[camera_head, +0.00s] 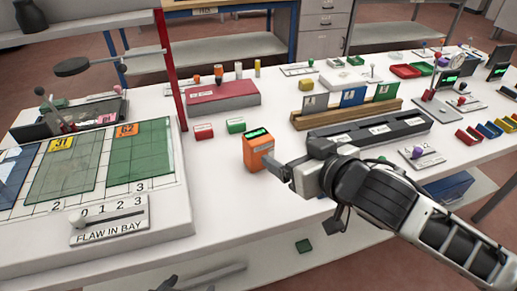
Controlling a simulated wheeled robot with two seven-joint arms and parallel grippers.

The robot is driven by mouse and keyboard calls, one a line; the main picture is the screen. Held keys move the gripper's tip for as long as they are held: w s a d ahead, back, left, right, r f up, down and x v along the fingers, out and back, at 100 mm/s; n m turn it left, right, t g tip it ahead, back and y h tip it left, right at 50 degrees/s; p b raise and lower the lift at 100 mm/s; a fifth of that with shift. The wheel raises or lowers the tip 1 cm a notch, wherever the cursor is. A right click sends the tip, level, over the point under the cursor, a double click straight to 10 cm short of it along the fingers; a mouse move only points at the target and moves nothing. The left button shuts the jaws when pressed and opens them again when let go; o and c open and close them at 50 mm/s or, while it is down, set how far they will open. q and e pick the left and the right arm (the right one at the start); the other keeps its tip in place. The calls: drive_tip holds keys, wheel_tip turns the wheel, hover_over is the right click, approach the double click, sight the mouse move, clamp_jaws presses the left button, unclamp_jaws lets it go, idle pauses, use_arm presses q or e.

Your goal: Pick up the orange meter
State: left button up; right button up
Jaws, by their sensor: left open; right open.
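The orange meter (257,153) stands upright on the white table, with a lit green display on its sloped top. My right gripper (279,169) reaches in from the right. It is open, and its fingertips are at the lower right side of the meter. A fingertip overlaps the meter's edge in the picture; I cannot tell whether they touch. My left gripper (205,276) shows only partly at the bottom edge, below the table front. It is away from the meter and holds nothing that I can see.
Red (204,132) and green (236,126) blocks sit behind the meter. A wooden rack (317,121) with coloured panels and a dark grey slotted bar (372,138) lie to its right. The raised flaw board (160,212) is left. Bare table lies before the meter.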

sight(259, 138)
drive_tip(key=shift+p+x, duration=0.45)
drive_tip(key=shift+x, duration=6.8)
drive_tip(key=shift+s+a+f, duration=0.15)
drive_tip(key=c, duration=1.2)
